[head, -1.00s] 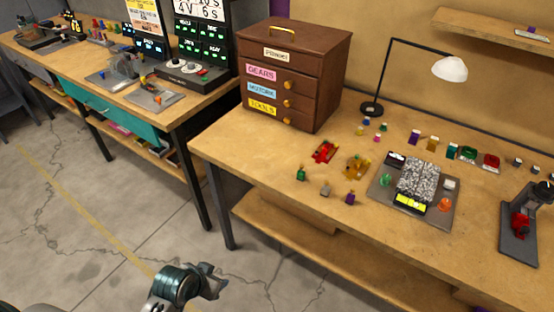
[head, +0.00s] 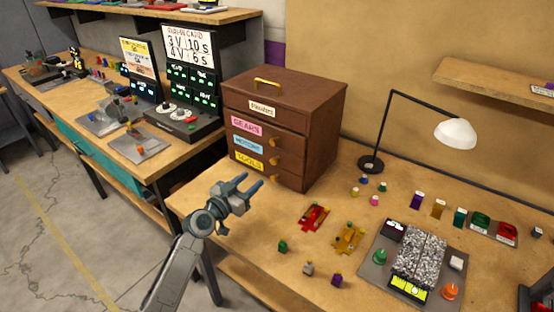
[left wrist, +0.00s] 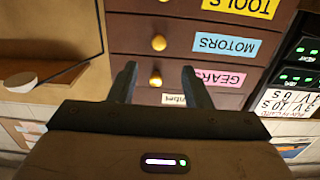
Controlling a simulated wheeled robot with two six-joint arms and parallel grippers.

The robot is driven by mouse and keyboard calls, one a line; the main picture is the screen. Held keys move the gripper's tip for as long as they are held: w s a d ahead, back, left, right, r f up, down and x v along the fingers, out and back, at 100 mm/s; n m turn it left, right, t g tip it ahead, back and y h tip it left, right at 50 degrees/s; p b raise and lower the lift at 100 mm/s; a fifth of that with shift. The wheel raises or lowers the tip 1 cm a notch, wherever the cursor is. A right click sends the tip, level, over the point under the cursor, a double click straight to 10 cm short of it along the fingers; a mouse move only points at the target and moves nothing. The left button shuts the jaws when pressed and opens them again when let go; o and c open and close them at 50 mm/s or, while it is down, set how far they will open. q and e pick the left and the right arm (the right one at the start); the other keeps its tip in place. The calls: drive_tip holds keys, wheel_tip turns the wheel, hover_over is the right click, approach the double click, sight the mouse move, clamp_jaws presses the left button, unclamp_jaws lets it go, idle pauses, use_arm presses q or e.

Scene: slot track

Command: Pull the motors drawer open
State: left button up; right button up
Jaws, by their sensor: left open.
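The brown drawer cabinet (head: 318,130) stands on the workbench. Its motors drawer has a blue MOTORS label (head: 248,146) and a round brass knob (head: 274,161). The drawer looks shut. In the left wrist view the cabinet front appears upside down, with the blue MOTORS label (left wrist: 227,45) and the motors knob (left wrist: 159,42) above the gears knob (left wrist: 155,81). My left gripper (head: 251,182) is open and empty in front of the cabinet, apart from it. In the left wrist view the gears knob shows between my left fingers (left wrist: 159,72). My right gripper is not in view.
A pink GEARS label (head: 246,126) is above the motors label and a yellow TOOLS label (head: 249,162) below it. Red (head: 314,217) and yellow (head: 348,237) parts lie right of my left gripper. A desk lamp (head: 455,134) stands right of the cabinet.

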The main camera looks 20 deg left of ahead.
sight(272, 162)
use_arm(q)
drive_tip(key=p+x, duration=0.1)
drive_tip(key=x, duration=0.8)
drive_tip(key=shift+w+d+r+p, duration=0.1)
drive_tip(key=shift+w+p, duration=0.05)
drive_tip(key=shift+p, duration=0.2)
drive_tip(key=shift+w, duration=0.15)
drive_tip(key=c, duration=0.6)
clamp_jaws()
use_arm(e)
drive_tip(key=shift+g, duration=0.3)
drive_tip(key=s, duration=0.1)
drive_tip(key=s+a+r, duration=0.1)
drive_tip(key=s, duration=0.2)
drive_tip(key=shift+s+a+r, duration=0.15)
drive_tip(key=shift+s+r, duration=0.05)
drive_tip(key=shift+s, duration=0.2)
